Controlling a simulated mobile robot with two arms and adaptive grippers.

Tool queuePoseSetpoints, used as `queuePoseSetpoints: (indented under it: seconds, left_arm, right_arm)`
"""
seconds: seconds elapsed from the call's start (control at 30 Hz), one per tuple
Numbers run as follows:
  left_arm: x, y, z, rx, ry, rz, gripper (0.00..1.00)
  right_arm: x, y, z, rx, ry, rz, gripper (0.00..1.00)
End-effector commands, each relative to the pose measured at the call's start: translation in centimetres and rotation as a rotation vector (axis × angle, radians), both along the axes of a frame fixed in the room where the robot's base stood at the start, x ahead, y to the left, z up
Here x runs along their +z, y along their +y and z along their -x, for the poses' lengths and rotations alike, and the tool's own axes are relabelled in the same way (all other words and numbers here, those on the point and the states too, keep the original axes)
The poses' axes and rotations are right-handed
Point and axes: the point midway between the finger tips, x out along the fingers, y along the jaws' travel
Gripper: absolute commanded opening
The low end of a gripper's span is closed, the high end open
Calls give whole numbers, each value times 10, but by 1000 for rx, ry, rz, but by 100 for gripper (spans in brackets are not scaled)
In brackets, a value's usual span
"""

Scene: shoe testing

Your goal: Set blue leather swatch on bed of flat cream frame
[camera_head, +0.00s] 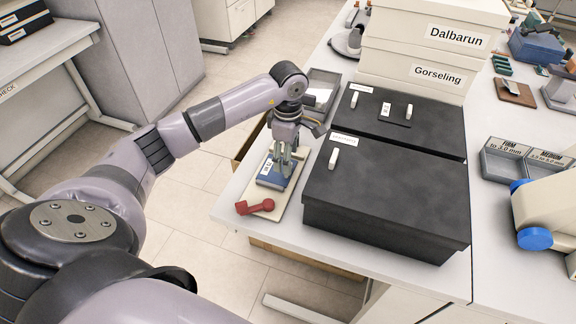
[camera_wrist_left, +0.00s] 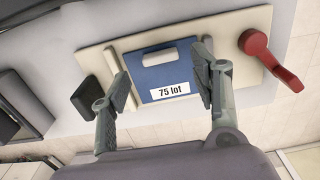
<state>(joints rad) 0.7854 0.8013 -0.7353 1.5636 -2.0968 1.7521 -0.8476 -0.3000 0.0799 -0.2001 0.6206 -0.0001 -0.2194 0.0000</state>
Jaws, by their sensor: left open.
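In the head view the swatch (camera_head: 269,182) is partly hidden beneath my gripper, and the cream frame (camera_head: 262,203) lies on the table's left end. A red lever (camera_wrist_left: 262,50) sits at one end of the frame. My left gripper (camera_head: 284,165) is open above the swatch; in the wrist view its fingers (camera_wrist_left: 163,76) stand apart at either side of it. My right gripper is not in view.
Two dark lidded boxes (camera_head: 390,195) stand close to the right of the frame. Cream boxes (camera_head: 420,75) are stacked behind. A grey tray (camera_head: 322,92) lies beyond the gripper. A black block (camera_wrist_left: 88,97) sits beside the frame. The table edge is near on the left.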

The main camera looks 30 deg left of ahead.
Motion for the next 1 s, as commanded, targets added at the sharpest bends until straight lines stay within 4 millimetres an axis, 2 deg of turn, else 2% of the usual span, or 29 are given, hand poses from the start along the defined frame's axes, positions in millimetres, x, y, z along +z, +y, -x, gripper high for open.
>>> queuePoseSetpoints:
  seconds: [0.03, 0.2, 0.4, 0.6, 1.0]
  left_arm:
    - [9, 0, -1, -1, -7, -2, 57]
    - [46, 0, -1, 0, -6, 0, 57]
    - [73, 0, 0, 0, -2, 1, 57]
    - [81, 0, 0, 1, 0, 0, 57]
    - [81, 0, 0, 0, 0, 0, 57]
  right_arm:
    - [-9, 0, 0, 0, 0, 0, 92]
    - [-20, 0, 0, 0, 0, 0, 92]
    - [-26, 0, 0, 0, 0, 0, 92]
    - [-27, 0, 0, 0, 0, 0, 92]
    - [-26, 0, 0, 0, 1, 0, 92]
